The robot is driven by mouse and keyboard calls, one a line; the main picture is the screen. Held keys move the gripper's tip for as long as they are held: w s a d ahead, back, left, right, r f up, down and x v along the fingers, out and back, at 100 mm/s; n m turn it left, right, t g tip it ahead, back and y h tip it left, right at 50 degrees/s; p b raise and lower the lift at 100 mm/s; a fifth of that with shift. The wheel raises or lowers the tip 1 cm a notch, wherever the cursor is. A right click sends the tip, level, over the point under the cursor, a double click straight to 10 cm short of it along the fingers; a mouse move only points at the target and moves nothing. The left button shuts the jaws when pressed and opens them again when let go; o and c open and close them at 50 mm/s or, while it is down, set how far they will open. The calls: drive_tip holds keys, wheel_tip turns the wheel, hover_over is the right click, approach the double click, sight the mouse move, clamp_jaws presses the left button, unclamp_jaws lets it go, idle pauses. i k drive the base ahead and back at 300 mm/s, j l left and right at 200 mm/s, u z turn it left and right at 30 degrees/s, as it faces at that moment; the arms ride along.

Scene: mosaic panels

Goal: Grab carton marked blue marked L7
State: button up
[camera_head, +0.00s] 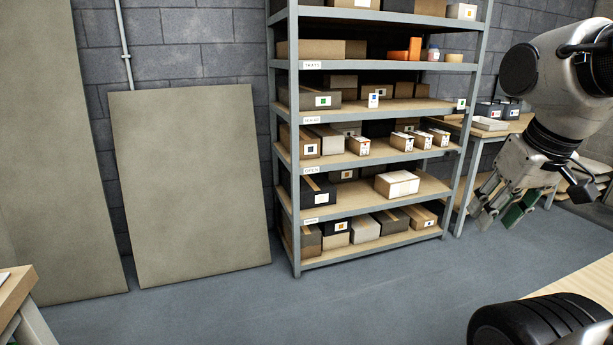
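Several cartons stand on a grey metal shelf rack (294,190). A brown carton (303,138) with a dark blue mark is on the shelf below, at the left. Small white-fronted cartons (402,142) with dark marks stand in a row on that same shelf. No L7 can be read on any of them. My gripper (504,208) hangs at the right, in front of and apart from the rack. Its fingers are spread, with nothing seen between them.
A work table (521,122) with dark bins (487,111) stands right of the rack. A wooden surface (585,287) is at the lower right. Large panels (190,190) lean on the left wall. The floor (330,310) before the rack is clear.

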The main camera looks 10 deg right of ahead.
sight(421, 143)
drive_tip(key=i+j, duration=0.1)
drive_tip(key=i, duration=0.55)
drive_tip(key=i+j+u, duration=0.1)
drive_tip(key=i, duration=0.55)
drive_tip(key=i+l+z, duration=0.15)
drive_tip(key=i+z, duration=1.05)
drive_tip(key=i+j+z, duration=0.2)
drive_tip(key=z, duration=0.2)
drive_tip(key=i+l+z, duration=0.15)
drive_tip(key=i+z, duration=0.25)
drive_tip(key=i, duration=0.3)
drive_tip(key=i+j+z, duration=0.1)
drive_tip(key=i+z, duration=0.25)
drive_tip(key=i, duration=0.35)
drive_tip(key=i+l+u, duration=0.25)
drive_tip(key=i+u, duration=0.2)
drive_tip(key=i+l+u, duration=0.45)
drive_tip(key=i, duration=0.2)
drive_tip(key=i+l+u, duration=0.45)
drive_tip(key=l+u, duration=0.2)
drive_tip(key=i+l+u, duration=0.15)
drive_tip(key=l+u, duration=0.15)
drive_tip(key=l, duration=0.25)
drive_tip(key=i+l+u, duration=0.1)
drive_tip(key=l+u, duration=0.55)
drive_tip(key=l, duration=0.25)
drive_tip(key=l+u, duration=0.15)
drive_tip(key=l, duration=0.5)
